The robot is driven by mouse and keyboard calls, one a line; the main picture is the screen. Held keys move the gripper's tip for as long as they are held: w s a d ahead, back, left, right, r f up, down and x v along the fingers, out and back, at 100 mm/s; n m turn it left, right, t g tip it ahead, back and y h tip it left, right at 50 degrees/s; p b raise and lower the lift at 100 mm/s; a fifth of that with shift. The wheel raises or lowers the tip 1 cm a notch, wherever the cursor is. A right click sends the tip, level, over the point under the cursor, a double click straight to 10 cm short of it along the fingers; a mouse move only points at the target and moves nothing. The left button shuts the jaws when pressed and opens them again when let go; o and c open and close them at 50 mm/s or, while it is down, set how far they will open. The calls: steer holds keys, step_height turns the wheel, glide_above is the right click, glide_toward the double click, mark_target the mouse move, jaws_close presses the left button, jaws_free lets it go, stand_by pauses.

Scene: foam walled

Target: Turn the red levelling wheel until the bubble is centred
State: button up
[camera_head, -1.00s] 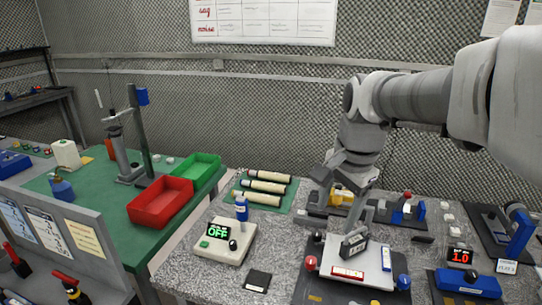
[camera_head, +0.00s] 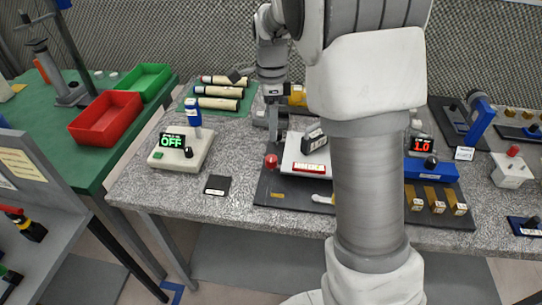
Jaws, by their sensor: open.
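The red levelling wheel (camera_head: 271,161) is at the left edge of a white levelling plate (camera_head: 290,160) on a dark base (camera_head: 270,190). A vial with a red face (camera_head: 309,168) lies on the plate; its bubble is too small to make out. A dark grey block (camera_head: 314,138) stands tilted on the plate. My gripper (camera_head: 273,128) points down, open, above and behind the wheel in the picture, seemingly apart from it. My forearm hides the plate's right part.
Left of the base are a white box reading OFF (camera_head: 181,150) and a black pad (camera_head: 217,185). Yellow-brown blocks (camera_head: 436,200) and a blue fixture (camera_head: 432,170) stand on the right. Cream rods (camera_head: 218,92) lie behind. The front left granite strip is clear.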

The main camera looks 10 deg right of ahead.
mark_target(272, 158)
step_height(272, 158, down, 12)
steer(key=shift+r+b, duration=0.15)
steer(key=shift+b, duration=0.45)
steer(key=shift+c, duration=0.3)
jaws_close()
